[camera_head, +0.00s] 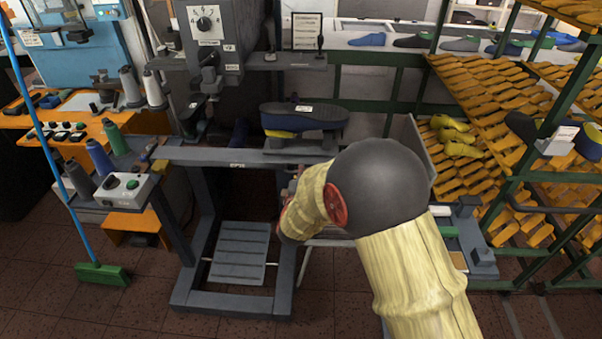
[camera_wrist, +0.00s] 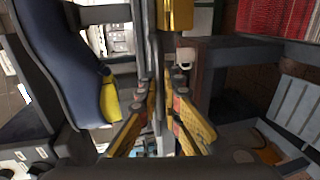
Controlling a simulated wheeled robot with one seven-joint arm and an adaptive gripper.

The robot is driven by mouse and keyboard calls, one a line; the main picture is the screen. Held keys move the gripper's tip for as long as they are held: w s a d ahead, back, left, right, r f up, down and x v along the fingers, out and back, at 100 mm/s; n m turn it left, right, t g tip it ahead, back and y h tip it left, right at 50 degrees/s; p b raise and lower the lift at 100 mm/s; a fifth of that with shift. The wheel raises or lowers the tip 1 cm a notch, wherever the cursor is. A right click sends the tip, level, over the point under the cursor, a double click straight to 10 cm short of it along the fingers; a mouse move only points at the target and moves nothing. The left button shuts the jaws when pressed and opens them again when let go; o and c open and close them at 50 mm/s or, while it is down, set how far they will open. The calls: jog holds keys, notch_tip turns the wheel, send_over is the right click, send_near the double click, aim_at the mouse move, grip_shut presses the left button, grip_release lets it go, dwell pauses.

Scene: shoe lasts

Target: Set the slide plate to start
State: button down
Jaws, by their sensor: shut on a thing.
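The slide plate (camera_head: 303,144) is a dark flat plate on the machine's bench, under a dark blue shoe last (camera_head: 304,115) with a yellow band. The last also fills the left of the wrist view (camera_wrist: 58,55), which is turned sideways. My gripper (camera_wrist: 162,108) has yellow finger pads drawn close together on a narrow grey part, which looks like the slide plate's handle, just in front of the plate. The contact is partly hidden by the fingers. In the head view my arm covers the gripper and the plate's front right.
A slatted treadle (camera_head: 238,250) lies low between the machine's legs. A grey button box (camera_head: 126,191) is at left, and a green broom (camera_head: 102,273) stands on the floor. Orange racks (camera_head: 490,80) crowd the right.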

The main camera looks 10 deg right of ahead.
jog(key=shift+a, duration=0.1)
dwell(0.4)
jog(key=w+a+p, duration=0.2)
jog(key=a+p, duration=0.1)
jog(key=a, duration=0.4)
jog(key=w+a+p, duration=0.2)
jog(key=a+p, duration=0.2)
jog(key=a, duration=0.3)
jog(key=w+a+p, duration=0.2)
jog(key=a+p, duration=0.1)
jog(key=a, duration=0.4)
jog(key=shift+w+f, duration=0.15)
jog(key=shift+w, duration=0.25)
jog(key=c, duration=2)
grip_release()
jog(key=shift+o, duration=0.2)
jog(key=v, duration=1.2)
